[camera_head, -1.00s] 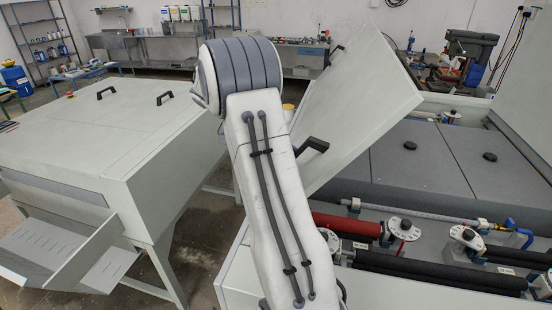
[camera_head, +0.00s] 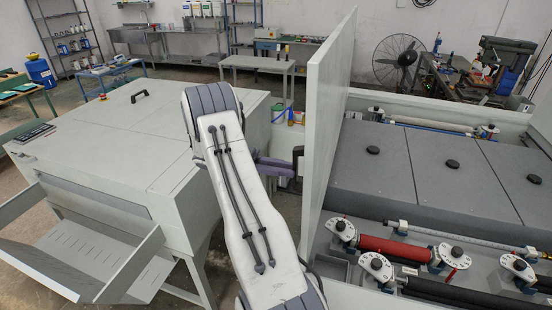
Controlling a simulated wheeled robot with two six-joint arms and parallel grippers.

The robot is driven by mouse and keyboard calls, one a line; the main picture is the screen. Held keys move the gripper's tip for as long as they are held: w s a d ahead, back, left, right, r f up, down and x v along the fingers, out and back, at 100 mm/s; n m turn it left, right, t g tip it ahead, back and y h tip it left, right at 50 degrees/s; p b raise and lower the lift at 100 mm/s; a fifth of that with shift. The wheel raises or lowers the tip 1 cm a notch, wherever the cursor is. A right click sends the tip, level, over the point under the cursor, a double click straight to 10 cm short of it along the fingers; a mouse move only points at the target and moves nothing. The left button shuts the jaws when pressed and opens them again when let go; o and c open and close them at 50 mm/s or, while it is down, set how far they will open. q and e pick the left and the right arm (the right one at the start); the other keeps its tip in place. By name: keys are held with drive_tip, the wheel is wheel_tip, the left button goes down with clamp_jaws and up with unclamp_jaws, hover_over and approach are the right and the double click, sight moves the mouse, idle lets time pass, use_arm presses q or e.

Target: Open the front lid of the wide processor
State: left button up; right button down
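The wide processor (camera_head: 455,150) is the long pale machine on the right, with its inside showing. Its large pale front lid (camera_head: 327,110) stands nearly upright at the machine's left end. My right arm comes up from the bottom middle and bends toward the lid's left side. My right gripper (camera_head: 297,160) is a small dark shape against or very near that side, mostly hidden. I cannot tell whether it touches the lid or whether its fingers are shut. My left gripper is not in view.
Grey pads with black knobs (camera_head: 453,164) and a red roller (camera_head: 395,248) lie in the open machine. A smaller pale machine (camera_head: 110,140) with a tray stands on the left. A fan (camera_head: 397,62) and a drill press (camera_head: 497,60) are behind.

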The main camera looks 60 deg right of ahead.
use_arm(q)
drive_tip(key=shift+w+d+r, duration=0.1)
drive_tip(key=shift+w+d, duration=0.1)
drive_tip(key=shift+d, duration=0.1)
use_arm(e)
drive_tip(key=shift+f, duration=0.3)
drive_tip(key=shift+w, duration=0.1)
drive_tip(key=c, duration=0.7)
unclamp_jaws()
drive_tip(key=shift+w, duration=0.1)
drive_tip(key=shift+a+r, duration=0.1)
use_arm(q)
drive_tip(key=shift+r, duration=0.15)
use_arm(e)
drive_tip(key=shift+w, duration=0.1)
